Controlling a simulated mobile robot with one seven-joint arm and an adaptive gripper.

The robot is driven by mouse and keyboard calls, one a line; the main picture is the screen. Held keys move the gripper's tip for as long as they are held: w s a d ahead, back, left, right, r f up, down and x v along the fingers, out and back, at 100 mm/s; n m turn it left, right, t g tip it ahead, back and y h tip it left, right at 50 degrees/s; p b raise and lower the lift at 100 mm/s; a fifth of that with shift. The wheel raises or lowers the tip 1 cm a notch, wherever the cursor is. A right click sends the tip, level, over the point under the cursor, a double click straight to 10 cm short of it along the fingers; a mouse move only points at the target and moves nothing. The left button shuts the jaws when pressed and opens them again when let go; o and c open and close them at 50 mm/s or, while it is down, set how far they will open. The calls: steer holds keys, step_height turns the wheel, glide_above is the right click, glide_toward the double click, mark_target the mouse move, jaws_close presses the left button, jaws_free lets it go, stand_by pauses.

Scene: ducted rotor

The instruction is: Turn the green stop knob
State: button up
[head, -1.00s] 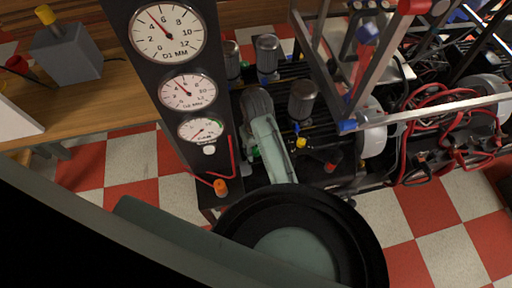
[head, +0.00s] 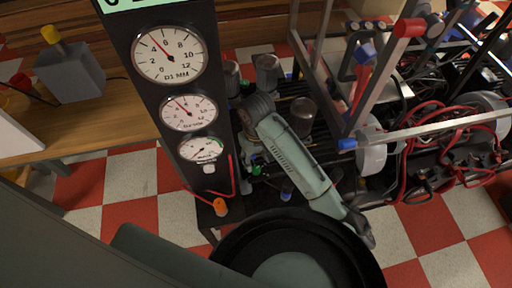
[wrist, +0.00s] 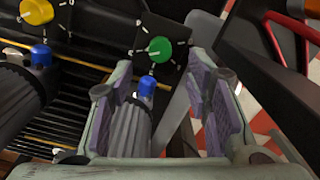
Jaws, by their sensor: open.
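The green stop knob (wrist: 160,49) shows in the wrist view on a dark square plate with white marks around it. A white line runs across its face. My gripper (wrist: 165,85) is open and empty, with purple-grey pads on both fingers. The knob lies beyond the fingertips, roughly between their lines and a little left of centre, and appears apart from them. In the head view a small green part (head: 256,168) beside my arm may be the same knob.
A yellow knob (wrist: 36,11) is at the upper left of the wrist view. A grey cylinder with a blue cap (wrist: 147,85) stands between my fingers, below the knob. In the head view a gauge panel (head: 177,100) stands left of my arm and a metal frame (head: 440,128) right.

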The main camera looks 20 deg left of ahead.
mark_target(256, 169)
step_height(256, 169, up, 6)
steer(key=shift+f, duration=0.15)
steer(key=shift+f, duration=0.1)
stand_by(0.6)
